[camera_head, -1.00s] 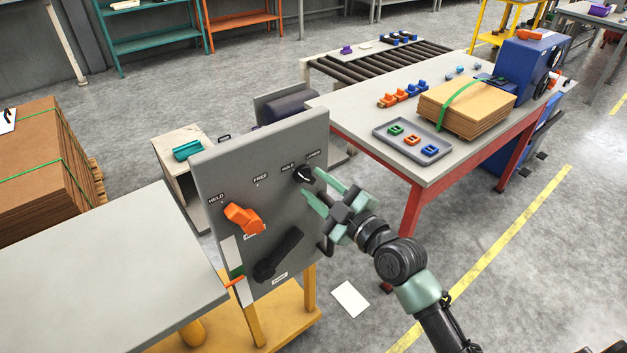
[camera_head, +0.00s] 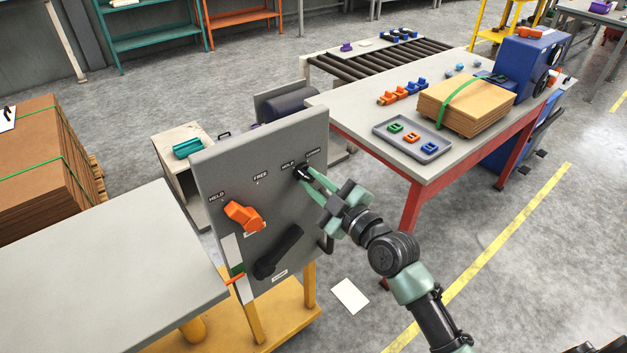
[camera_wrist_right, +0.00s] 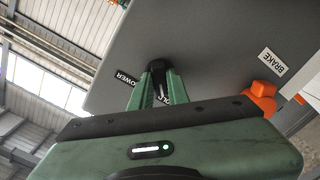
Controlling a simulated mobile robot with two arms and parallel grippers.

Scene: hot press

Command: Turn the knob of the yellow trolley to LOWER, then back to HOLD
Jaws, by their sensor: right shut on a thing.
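The trolley's grey panel (camera_head: 215,160) stands upright on a yellow frame (camera_head: 255,325). The small black knob (camera_head: 301,170) is at the panel's upper right, below the HOLD and LOWER labels. My right gripper (camera_head: 309,178) is shut on the knob, its green fingers on either side of it. In the right wrist view, the knob (camera_wrist_right: 157,66) shows between the fingertips (camera_wrist_right: 158,78), with parts of the LOWER and HOLD labels beside it. The fingers hide much of the knob, so I cannot tell where it points. My left gripper is not in view.
An orange lever (camera_head: 243,215) and a black handle (camera_head: 278,252) sit on the same panel, left of and below the knob. A grey table (camera_head: 90,270) is close on the left. A red-legged workbench (camera_head: 345,125) stands behind right. Floor right of the panel is open.

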